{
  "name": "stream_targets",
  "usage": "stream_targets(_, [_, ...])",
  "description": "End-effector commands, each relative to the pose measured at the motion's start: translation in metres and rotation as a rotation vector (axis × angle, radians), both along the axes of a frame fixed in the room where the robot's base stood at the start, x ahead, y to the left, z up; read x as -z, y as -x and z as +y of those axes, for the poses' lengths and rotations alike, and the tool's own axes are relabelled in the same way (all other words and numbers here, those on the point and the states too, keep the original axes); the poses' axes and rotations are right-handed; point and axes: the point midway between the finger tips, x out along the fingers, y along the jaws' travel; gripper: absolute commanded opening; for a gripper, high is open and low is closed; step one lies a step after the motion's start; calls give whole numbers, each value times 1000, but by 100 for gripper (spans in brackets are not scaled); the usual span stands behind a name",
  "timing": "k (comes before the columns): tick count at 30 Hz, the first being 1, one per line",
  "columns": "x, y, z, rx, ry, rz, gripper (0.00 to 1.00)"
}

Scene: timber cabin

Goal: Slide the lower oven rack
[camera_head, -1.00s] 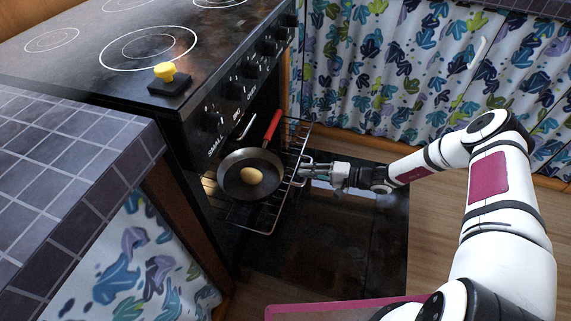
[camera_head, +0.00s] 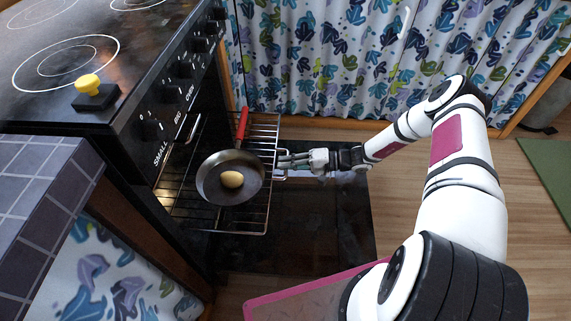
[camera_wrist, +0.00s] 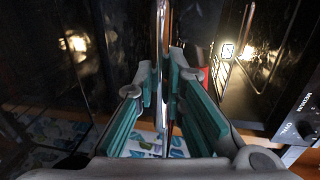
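A wire oven rack (camera_head: 259,215) sticks out of the open black oven, over its lowered door (camera_head: 330,225). I cannot make out a second rack clearly. A dark frying pan (camera_head: 215,196) with a red handle stands on the rack and holds an egg-like yellowish thing (camera_head: 232,179). My gripper (camera_head: 284,160) is at the middle of the rack's front edge. In the wrist view, the teal-padded fingers (camera_wrist: 162,85) close in on both sides of a thin upright-looking edge, which seems to be the rack's front. The exact contact is hard to see.
The stove top (camera_head: 60,45) carries a yellow-knobbed block (camera_head: 90,88) near its edge. A tiled counter (camera_head: 45,190) stands at the left. Curtained cabinets (camera_head: 320,60) line the back. Wooden floor (camera_head: 410,205) is clear right of the oven door.

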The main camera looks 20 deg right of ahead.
Motion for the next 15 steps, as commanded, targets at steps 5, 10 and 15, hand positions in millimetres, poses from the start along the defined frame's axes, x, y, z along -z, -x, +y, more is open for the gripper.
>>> stream_targets(5, [2,0,-5,5,7,1,31])
stream_targets(10, [1,0,-3,4,5,1,31])
stream_targets(15, [0,2,-10,5,5,0,31])
